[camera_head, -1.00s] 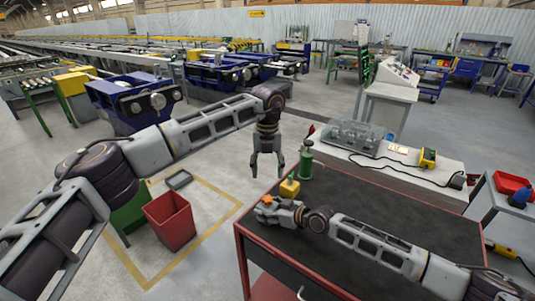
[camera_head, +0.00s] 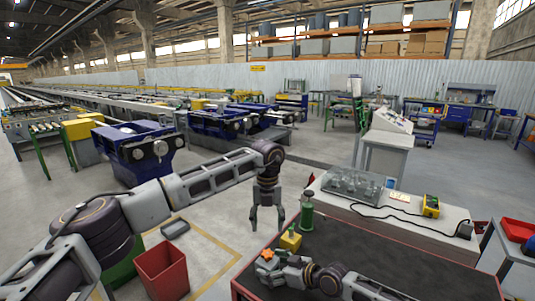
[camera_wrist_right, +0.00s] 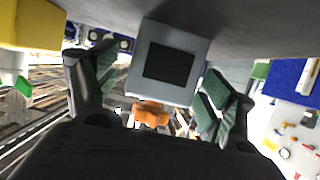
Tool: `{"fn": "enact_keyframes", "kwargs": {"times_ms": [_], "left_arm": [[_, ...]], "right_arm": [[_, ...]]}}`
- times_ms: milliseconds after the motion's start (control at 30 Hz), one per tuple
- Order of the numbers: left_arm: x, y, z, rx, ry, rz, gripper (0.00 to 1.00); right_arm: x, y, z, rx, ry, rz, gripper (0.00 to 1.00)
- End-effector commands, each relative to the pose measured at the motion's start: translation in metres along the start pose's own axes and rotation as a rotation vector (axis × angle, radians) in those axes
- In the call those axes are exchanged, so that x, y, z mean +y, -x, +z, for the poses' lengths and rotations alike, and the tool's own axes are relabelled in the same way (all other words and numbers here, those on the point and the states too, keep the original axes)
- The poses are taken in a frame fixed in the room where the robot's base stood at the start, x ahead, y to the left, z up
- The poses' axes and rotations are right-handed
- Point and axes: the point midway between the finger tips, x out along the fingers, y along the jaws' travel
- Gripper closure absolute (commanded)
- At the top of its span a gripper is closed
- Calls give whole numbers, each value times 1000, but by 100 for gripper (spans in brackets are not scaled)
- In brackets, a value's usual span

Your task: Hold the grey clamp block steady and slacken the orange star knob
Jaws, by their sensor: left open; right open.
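The orange star knob (camera_head: 267,254) shows at the near left corner of the dark table, beside my right gripper (camera_head: 281,268). In the right wrist view the orange star knob (camera_wrist_right: 152,113) lies between my two open fingers, with a gap on each side. The grey clamp block (camera_wrist_right: 168,62) has a dark square face and sits just beyond the knob, also between the fingers. In the head view my right gripper largely hides the block. My left gripper (camera_head: 267,226) hangs pointing down, open and empty, at the table's left edge, apart from the block.
A yellow block (camera_head: 290,240) and a green cylinder (camera_head: 307,212) stand just behind the right gripper. A red bin (camera_head: 163,271) is on the floor to the left.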

Motion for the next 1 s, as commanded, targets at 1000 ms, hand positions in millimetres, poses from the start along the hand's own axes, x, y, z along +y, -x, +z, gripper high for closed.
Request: {"fn": "enact_keyframes", "kwargs": {"times_ms": [1000], "left_arm": [[0,0,0,0,0,0,41]], "right_arm": [[0,88,1,-1,0,1,17]]}}
